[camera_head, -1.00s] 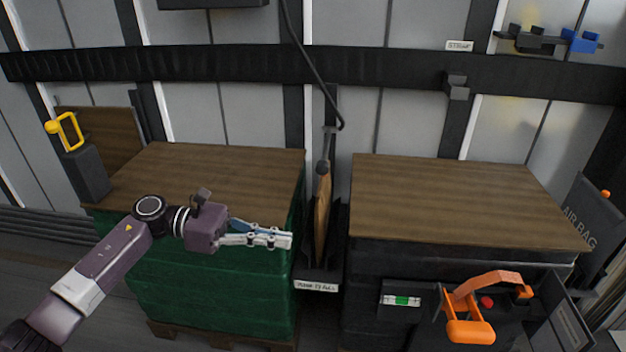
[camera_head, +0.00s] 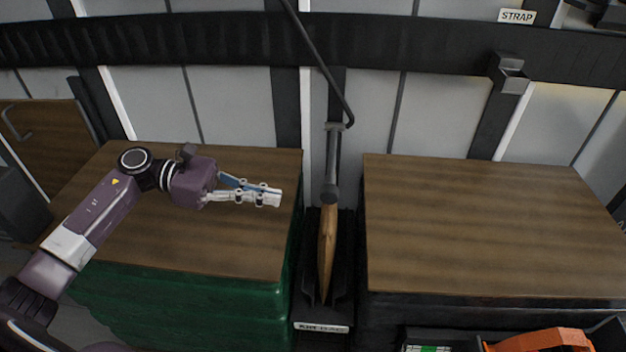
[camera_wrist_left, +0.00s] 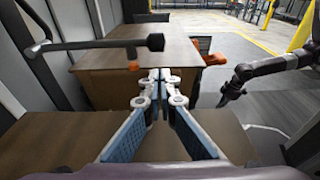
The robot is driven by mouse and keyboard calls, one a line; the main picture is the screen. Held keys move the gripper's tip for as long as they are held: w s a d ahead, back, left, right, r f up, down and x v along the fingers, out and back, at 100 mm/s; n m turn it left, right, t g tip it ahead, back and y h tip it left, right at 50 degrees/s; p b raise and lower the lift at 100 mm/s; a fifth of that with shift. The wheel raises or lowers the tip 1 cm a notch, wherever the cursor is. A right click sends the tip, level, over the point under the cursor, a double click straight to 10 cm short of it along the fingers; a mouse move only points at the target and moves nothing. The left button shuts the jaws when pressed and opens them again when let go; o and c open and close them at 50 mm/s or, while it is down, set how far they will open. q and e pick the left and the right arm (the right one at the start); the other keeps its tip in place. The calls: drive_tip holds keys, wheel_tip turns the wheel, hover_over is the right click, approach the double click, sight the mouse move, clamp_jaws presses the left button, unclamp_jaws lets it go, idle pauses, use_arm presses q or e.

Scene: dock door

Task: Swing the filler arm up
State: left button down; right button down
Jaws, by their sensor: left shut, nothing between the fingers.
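The filler arm (camera_head: 332,165) is a grey tube hanging in the gap between the two loads in the head view. A black hose joins its upper end, and its lower end has a dark round head. In the left wrist view the filler arm (camera_wrist_left: 100,45) crosses the upper left, ahead of my gripper. A brown bag (camera_head: 327,245) stands upright below it in the gap. My left gripper (camera_head: 274,196) is shut and empty, over the right part of the left load's top, left of the filler arm and apart from it. Its closed fingertips (camera_wrist_left: 160,75) show in the wrist view.
The wooden-topped left load (camera_head: 190,220) has green wrapped sides. The right load (camera_head: 480,220) has dark sides. An orange handle (camera_head: 540,341) is at its front. A black rail (camera_head: 200,40) crosses the wall. A dark jointed arm (camera_wrist_left: 270,66), likely mine, shows right in the wrist view.

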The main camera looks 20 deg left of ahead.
use_arm(q)
drive_tip(key=shift+w+a, duration=0.1)
drive_tip(key=shift+w, duration=0.15)
drive_tip(key=shift+s, duration=0.1)
use_arm(e)
drive_tip(key=shift+w+a, duration=0.15)
use_arm(q)
drive_tip(key=shift+s+r, duration=0.1)
